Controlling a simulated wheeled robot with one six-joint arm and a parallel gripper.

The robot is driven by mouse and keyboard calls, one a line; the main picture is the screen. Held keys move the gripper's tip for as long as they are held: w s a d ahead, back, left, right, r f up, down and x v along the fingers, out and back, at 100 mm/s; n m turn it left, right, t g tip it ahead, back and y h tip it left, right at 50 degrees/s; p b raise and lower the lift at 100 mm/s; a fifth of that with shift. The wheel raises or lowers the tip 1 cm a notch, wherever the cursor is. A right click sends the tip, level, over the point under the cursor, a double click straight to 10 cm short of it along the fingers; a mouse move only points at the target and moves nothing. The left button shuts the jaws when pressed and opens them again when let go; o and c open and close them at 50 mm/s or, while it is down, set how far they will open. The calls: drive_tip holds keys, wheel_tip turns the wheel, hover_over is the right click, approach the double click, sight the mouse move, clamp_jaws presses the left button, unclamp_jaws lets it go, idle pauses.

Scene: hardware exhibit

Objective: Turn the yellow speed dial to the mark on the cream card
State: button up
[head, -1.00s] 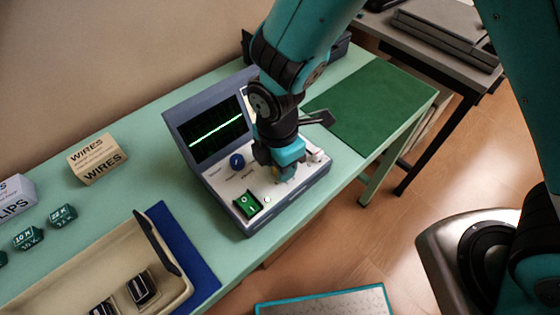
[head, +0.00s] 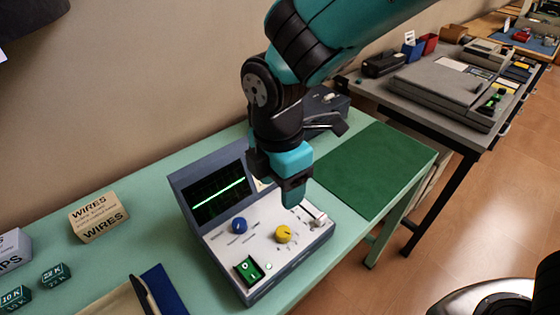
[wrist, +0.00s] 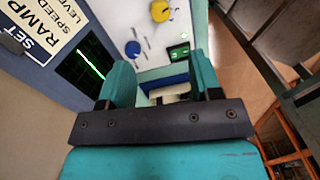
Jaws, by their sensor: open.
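The yellow speed dial (head: 284,233) sits on the white sloped panel of a grey console, with small marks printed around it. It also shows at the top of the wrist view (wrist: 160,10). Its exact pointer setting is too small to read. The cream card (wrist: 40,28) stands at the upper left of the wrist view. Its visible words are SET, SPEED, RAMP and LEVEL, and part is cut off. In the head view my arm hides most of it. My gripper (head: 293,196) is above and behind the dial, apart from it. Its fingers (wrist: 162,80) are open and empty.
A blue knob (head: 239,226), a green switch (head: 249,269) and a white slider (head: 318,217) share the panel. The lit screen (head: 220,194) rises behind. A green mat (head: 375,170) lies clear to the right. A WIRES box (head: 98,217) stands to the left.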

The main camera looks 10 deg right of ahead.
drive_tip(key=shift+w+r, duration=0.1)
drive_tip(key=shift+r, duration=2.2)
drive_tip(key=s+d+r+m+y, duration=0.4)
drive_tip(key=s+d+m, duration=0.6)
drive_tip(key=m, duration=0.6)
drive_tip(key=shift+s+d+r+m+t, duration=0.15)
drive_tip(key=shift+s+r+m+t, duration=0.15)
drive_tip(key=shift+s+r, duration=0.5)
